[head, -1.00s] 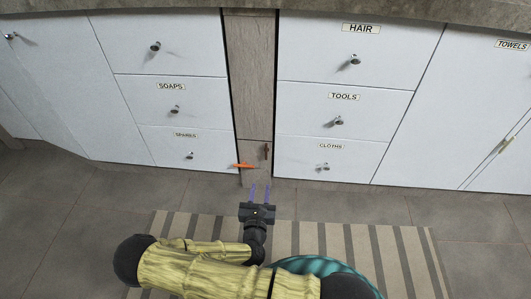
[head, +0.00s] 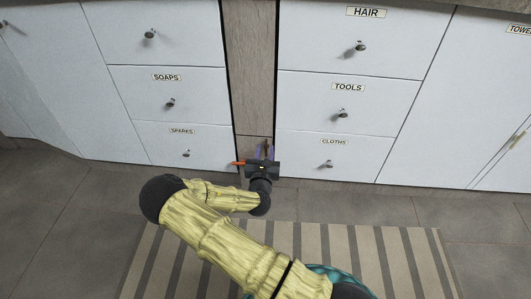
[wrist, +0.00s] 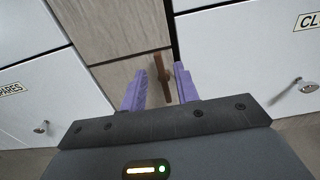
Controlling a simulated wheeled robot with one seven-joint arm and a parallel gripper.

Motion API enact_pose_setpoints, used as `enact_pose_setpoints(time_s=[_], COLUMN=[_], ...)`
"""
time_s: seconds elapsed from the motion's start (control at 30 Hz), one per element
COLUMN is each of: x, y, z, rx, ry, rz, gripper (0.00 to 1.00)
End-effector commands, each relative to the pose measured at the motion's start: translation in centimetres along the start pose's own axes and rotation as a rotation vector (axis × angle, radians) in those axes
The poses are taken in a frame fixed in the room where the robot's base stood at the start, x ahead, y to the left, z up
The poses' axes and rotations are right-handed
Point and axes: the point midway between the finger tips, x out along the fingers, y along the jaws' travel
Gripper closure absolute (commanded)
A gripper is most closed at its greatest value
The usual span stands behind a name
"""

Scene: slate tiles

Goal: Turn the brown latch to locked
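The brown latch (wrist: 162,78) is a narrow bar on the lower wood panel between the two drawer columns. It stands nearly upright, slightly tilted in the wrist view. In the head view the brown latch (head: 266,144) is mostly hidden by my gripper. My gripper (wrist: 160,67) is open, with one purple finger to each side of the latch in the wrist view. I cannot tell whether either finger touches it. In the head view my gripper (head: 264,150) is right at the panel.
An orange lever (head: 238,162) sticks out left, close beside my gripper. White drawers with round knobs flank the wood panel, among them the SOAPS drawer (head: 190,92) and the CLOTHS drawer (head: 300,155). A striped mat (head: 340,245) lies on the tiled floor.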

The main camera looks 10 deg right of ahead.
Motion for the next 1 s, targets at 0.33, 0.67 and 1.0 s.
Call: enact_pose_setpoints(time_s=[0.33,0.67,1.0], x=[1.9,1.9,1.9], y=[0.0,0.0,-0.1], z=[0.1,0.0,0.1], rx=[-0.001,-0.001,0.02], ry=[0.0,0.0,0.0], rz=[0.0,0.0,0.0], gripper=[0.69,1.0,1.0])
